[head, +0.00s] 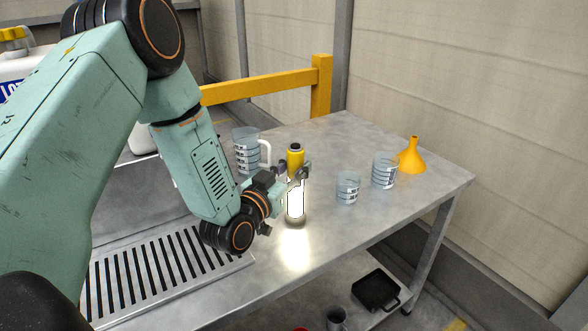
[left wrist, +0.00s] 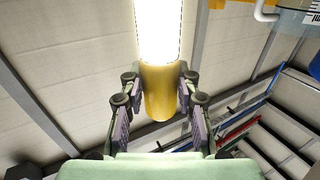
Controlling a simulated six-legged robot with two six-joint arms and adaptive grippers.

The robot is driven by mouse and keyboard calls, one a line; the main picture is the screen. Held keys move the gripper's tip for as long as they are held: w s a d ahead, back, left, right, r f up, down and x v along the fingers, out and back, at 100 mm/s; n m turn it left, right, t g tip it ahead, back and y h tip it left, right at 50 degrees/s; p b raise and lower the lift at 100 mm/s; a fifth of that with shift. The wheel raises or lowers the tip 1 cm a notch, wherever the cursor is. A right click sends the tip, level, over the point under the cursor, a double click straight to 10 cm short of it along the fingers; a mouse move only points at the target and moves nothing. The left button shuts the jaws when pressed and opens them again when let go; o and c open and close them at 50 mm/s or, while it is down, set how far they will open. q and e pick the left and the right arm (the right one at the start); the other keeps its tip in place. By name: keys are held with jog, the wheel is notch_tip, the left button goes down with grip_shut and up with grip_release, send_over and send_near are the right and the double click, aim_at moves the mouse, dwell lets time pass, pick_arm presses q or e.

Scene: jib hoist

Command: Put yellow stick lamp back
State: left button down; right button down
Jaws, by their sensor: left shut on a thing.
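The yellow stick lamp (head: 295,198) is upright over the metal table, with a yellow top, a black cap and a glowing white tube. Its lower end is at or just above the tabletop; I cannot tell if it touches. My left gripper (head: 293,173) comes in from the left and is shut on the lamp near its yellow upper part. In the left wrist view the lamp's yellow part (left wrist: 158,98) sits between my left gripper's fingers (left wrist: 159,80), with the bright tube beyond. My right gripper is not in view.
The metal table (head: 350,245) holds a clear measuring cup (head: 347,188), another cup (head: 384,171) and a yellow funnel (head: 412,158) to the right. A handled jug (head: 246,148) stands behind my gripper. A slotted grate (head: 160,275) lies front left. A yellow rail (head: 265,87) runs behind.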

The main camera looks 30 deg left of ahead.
pick_arm(q)
jog(key=c, duration=1.2)
grip_release()
jog(key=shift+s+a+f, duration=0.1)
jog(key=shift+a+f, duration=0.05)
jog(key=shift+a, duration=0.15)
jog(key=shift+o, duration=1.1)
jog(key=shift+d, duration=0.25)
jog(key=shift+s+a, duration=0.25)
jog(key=shift+s, duration=0.05)
jog(key=s+p, duration=0.2)
jog(key=s, duration=0.9)
jog(key=shift+s+a, duration=0.2)
